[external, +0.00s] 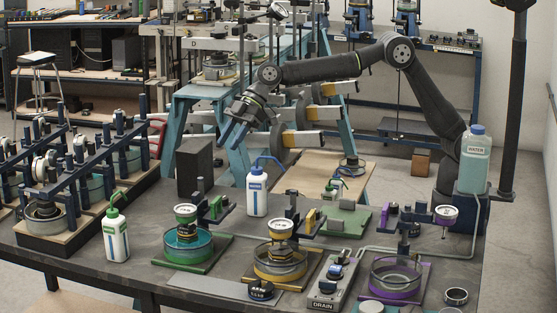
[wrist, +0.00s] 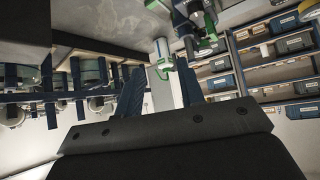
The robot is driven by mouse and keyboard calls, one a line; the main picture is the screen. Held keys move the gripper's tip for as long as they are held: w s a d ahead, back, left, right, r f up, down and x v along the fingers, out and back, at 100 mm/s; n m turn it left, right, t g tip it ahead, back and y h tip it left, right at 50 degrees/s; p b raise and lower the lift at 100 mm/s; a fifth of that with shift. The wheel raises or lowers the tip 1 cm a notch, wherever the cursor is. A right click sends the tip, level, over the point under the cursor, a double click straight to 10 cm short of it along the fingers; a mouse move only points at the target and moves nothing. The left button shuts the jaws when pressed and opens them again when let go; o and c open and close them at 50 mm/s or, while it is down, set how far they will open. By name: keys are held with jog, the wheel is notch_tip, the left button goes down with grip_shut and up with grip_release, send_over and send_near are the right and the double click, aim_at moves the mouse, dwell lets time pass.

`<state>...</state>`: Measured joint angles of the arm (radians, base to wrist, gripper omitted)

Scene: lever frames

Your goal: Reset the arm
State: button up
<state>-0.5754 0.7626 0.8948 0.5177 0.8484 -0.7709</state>
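My arm reaches from its base at the right of the bench, up over an elbow and left to my gripper (external: 230,132). My gripper hangs in the air above the bench's back part, pointing down and left. In the wrist view, the two blue fingers of my gripper (wrist: 160,90) stand apart with a gap between them. Nothing is held. A white bottle with a green top (wrist: 162,60) shows beyond that gap, apart from the fingers.
A dark block (external: 194,166) and a blue-topped bottle (external: 257,192) stand below my gripper. A green-topped bottle (external: 116,235) stands at left. Teal (external: 185,246), yellow (external: 280,264) and purple (external: 396,280) ring stations line the bench front. A water bottle (external: 475,160) is beside my base.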

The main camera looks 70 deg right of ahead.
send_over(226, 197)
jog(key=d, duration=0.2)
jog(key=f, duration=0.6)
jog(key=shift+w, duration=0.25)
jog(key=f, duration=0.1)
jog(key=a+f, duration=0.1)
jog(key=f, duration=0.1)
jog(key=shift+s+a+f, duration=0.2)
jog(key=shift+a, duration=0.2)
jog(key=shift+f, duration=0.85)
